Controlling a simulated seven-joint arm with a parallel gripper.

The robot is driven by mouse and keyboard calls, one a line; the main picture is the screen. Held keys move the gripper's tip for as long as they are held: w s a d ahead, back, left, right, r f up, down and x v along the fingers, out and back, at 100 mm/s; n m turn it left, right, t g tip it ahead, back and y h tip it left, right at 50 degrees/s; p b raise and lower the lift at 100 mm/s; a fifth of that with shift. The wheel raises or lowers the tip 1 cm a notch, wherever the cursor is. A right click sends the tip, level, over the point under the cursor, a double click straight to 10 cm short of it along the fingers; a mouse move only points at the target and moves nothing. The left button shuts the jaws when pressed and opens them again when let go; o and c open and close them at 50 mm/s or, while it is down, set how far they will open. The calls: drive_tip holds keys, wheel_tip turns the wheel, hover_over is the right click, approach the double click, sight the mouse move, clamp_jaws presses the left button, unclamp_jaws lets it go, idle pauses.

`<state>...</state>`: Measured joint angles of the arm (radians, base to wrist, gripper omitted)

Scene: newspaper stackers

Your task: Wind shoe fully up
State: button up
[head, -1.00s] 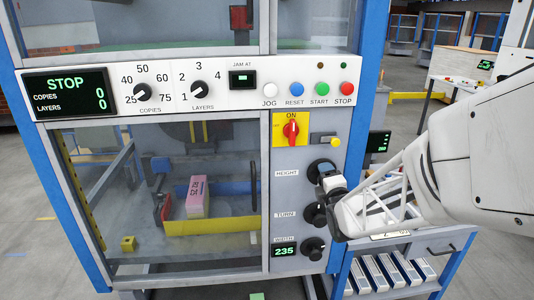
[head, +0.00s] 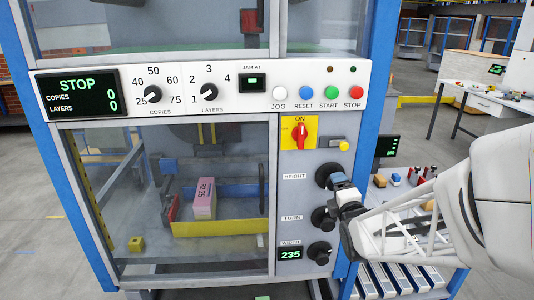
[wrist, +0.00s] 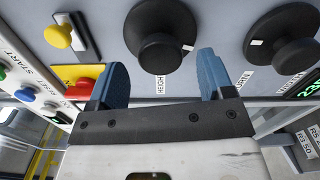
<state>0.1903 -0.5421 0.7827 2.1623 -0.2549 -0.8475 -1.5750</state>
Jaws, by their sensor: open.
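The black HEIGHT knob (head: 326,174) is on the grey control panel, above the TURN knob (head: 322,219). My gripper (head: 342,186) is at the lower right of the HEIGHT knob in the head view and partly covers it. In the wrist view my gripper (wrist: 162,76) is open, its two blue fingers apart. The HEIGHT knob (wrist: 160,38) lies beyond the gap between them, with a white mark on its rim; nothing is gripped. I cannot tell which part behind the window is the shoe.
The width knob (head: 319,252) sits below, beside a display reading 235. Above are a red switch (head: 299,132) at ON and a yellow button (head: 343,145). Behind the window stands a pink bundle (head: 205,199). A blue cart (head: 452,278) stands at the right.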

drive_tip(key=shift+s, duration=1.95)
drive_tip(key=shift+r, duration=0.1)
drive_tip(key=s+a+r+m+g, duration=0.1)
drive_tip(key=s+a+m+g, duration=0.2)
drive_tip(key=s+m+g, duration=0.4)
drive_tip(key=s+a+r+m+g, duration=0.2)
drive_tip(key=s+a+m+g, duration=0.2)
drive_tip(key=s+m+g, duration=0.4)
drive_tip(key=s+m, duration=0.5)
drive_tip(key=s, duration=0.4)
drive_tip(key=shift+s+a+r, duration=0.2)
drive_tip(key=shift+s+r, duration=0.1)
